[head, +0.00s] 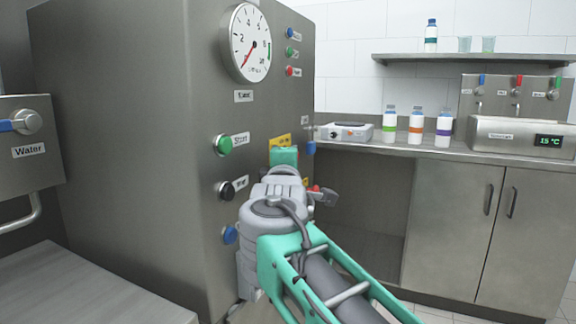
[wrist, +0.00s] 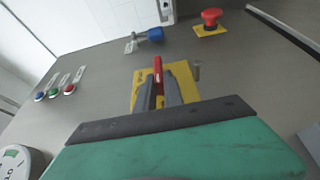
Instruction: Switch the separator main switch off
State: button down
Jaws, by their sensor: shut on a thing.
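The main switch is a red handle (wrist: 158,72) on a yellow plate (wrist: 180,76) on the steel front of the machine. In the wrist view my gripper (wrist: 160,92) has its two dark fingers shut on this handle, one on each side. The handle's lower part is hidden between the fingers. Its long side runs up and down in the wrist view, so it lies about sideways on the panel. In the head view my gripper (head: 285,157) is at the panel and covers the handle; only part of the yellow plate (head: 279,141) shows.
A red mushroom button (wrist: 211,17) on its own yellow plate and a blue knob (wrist: 150,37) are close by. The gauge (head: 250,43), green start button (head: 224,145) and black button (head: 226,190) share the machine front. A counter (head: 390,150) with bottles stands at right.

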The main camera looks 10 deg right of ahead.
jog(key=shift+f, duration=0.15)
jog(key=c, duration=1.5)
grip_release()
jog(key=shift+o, duration=0.2)
